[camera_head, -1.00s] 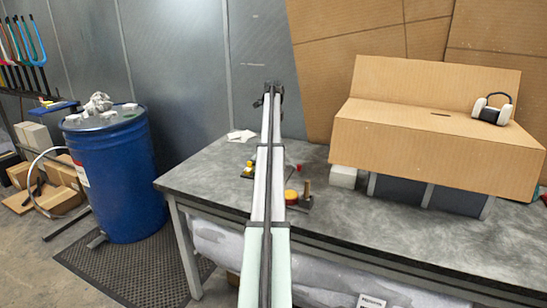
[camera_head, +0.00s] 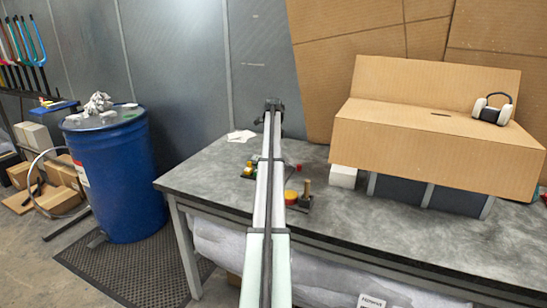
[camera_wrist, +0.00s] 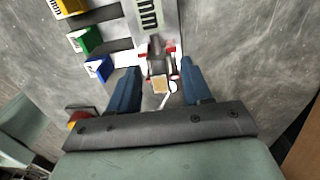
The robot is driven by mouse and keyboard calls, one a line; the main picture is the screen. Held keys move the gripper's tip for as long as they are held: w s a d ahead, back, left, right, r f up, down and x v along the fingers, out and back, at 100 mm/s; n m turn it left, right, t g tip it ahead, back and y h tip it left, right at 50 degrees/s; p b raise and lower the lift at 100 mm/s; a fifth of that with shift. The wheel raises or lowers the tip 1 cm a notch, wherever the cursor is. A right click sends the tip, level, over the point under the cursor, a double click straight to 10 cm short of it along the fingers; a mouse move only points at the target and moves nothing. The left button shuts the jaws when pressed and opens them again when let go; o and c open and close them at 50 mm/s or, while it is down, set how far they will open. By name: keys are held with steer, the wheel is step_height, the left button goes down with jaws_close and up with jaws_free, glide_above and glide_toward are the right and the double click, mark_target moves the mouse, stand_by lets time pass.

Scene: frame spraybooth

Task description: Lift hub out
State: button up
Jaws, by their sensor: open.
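In the wrist view, a small dark and silver piece with red ends and a pale tan square face (camera_wrist: 159,84) lies between and just ahead of my fingertips. I cannot tell whether it is the hub. A silver plate with black lettering (camera_wrist: 146,20) runs up behind it. My gripper (camera_wrist: 158,78) is open, with its blue fingers on either side of this piece and a gap showing on both sides. In the head view my gripper (camera_head: 273,104) is at the far end of my arm, which hides the middle of the table.
Yellow (camera_wrist: 70,6), green (camera_wrist: 85,40) and blue (camera_wrist: 98,68) blocks sit left of the plate. A red-and-yellow round piece (camera_head: 291,197) and a brown peg (camera_head: 306,187) stand on the grey table (camera_head: 210,178). A cardboard box (camera_head: 430,150) is at right, a blue drum (camera_head: 112,175) at left.

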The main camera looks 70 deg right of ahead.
jaws_close()
steer(key=shift+r, duration=0.15)
stand_by(0.4)
